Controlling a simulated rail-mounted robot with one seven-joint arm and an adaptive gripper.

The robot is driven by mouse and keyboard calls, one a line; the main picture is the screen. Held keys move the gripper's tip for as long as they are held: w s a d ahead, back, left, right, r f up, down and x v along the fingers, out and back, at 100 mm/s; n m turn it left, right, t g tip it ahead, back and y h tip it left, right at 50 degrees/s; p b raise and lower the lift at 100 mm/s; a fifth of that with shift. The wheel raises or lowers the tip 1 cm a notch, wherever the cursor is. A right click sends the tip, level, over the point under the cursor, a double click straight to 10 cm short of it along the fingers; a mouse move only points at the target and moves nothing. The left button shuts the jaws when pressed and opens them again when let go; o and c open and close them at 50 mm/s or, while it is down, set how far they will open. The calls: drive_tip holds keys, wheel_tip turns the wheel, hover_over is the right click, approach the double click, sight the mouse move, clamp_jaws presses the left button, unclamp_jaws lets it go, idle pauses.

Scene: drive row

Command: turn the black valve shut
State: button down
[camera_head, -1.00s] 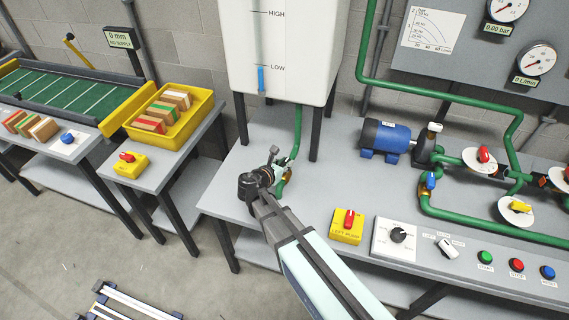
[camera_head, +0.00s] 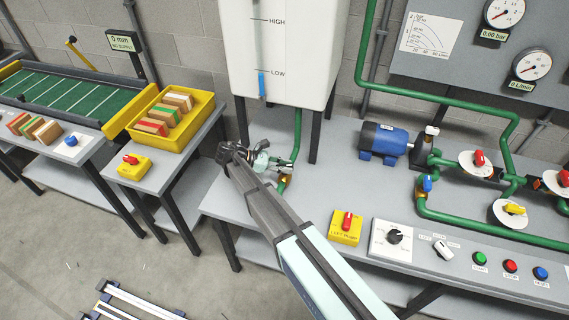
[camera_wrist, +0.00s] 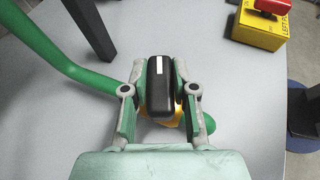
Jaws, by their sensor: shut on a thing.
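The black valve handle (camera_wrist: 160,88) has a white mark on it and sits between the two fingers of my gripper (camera_wrist: 160,100) in the wrist view. The fingers are closed on its two sides. Below it a brass-yellow valve body (camera_wrist: 172,134) shows in part, on a green pipe (camera_wrist: 78,70). In the head view my gripper (camera_head: 272,163) is at the pipe under the white tank, and the arm hides most of the valve. The handle lies nearly in line with my view in the wrist picture.
The white tank (camera_head: 282,45) stands on dark legs above the bench (camera_head: 325,180). A yellow box with a red knob (camera_head: 346,227) is to the right of my arm. A pump with a blue motor (camera_head: 384,140) and green pipes stands further right.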

drive_tip(key=shift+w+r+m+g+p, duration=0.1)
drive_tip(key=shift+r+m+g+p, duration=0.15)
drive_tip(key=shift+m+g+p, duration=1.45)
drive_tip(key=p, duration=0.2)
drive_tip(key=shift+n+p, duration=0.3)
drive_tip(key=shift+f+g+p, duration=0.25)
drive_tip(key=shift+g+p, duration=0.05)
drive_tip(key=shift+p, duration=0.15)
drive_tip(key=c, duration=0.9)
unclamp_jaws()
drive_tip(key=shift+s+f+t+b, duration=0.25)
drive_tip(key=shift+t+b, duration=0.25)
drive_tip(key=shift+b, duration=0.9)
